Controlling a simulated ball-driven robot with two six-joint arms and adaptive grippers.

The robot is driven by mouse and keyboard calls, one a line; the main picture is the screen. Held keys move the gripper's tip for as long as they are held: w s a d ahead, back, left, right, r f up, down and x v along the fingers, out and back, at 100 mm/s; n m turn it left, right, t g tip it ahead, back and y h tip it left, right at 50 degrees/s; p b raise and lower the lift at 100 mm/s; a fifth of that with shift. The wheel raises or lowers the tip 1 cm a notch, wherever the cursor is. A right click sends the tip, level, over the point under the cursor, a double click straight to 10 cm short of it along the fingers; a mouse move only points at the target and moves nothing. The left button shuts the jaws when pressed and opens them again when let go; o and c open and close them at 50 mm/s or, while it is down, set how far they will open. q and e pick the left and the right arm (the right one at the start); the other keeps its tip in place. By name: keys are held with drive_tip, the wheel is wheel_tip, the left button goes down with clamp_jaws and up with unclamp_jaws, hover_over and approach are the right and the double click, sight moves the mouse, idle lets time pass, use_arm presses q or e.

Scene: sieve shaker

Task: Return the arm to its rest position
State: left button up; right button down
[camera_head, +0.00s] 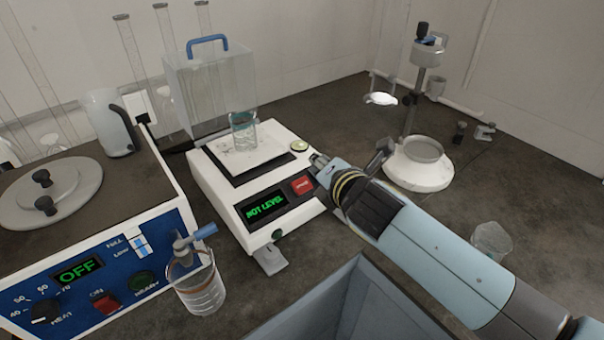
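My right arm comes in from the lower right. Its gripper (319,163) is at the right front corner of the white balance (221,205), close to the red button (302,185) and a small round yellowish level (299,146). I cannot tell whether it touches the balance or whether its fingers are open or shut; nothing held shows. The balance display (265,206) reads "NOT LEVEL". A glass beaker (243,131) stands on the balance's pan. My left gripper is not in view.
A hot bath (75,272) reading "OFF" stands at left, with a beaker (201,288) before it. A stand with a white round base (418,170) is behind my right arm. A small glass (491,241) is at right; a grey bin (372,300) is in front.

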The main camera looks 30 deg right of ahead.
drive_tip(key=shift+s+r, duration=0.2)
drive_tip(key=shift+r, duration=0.2)
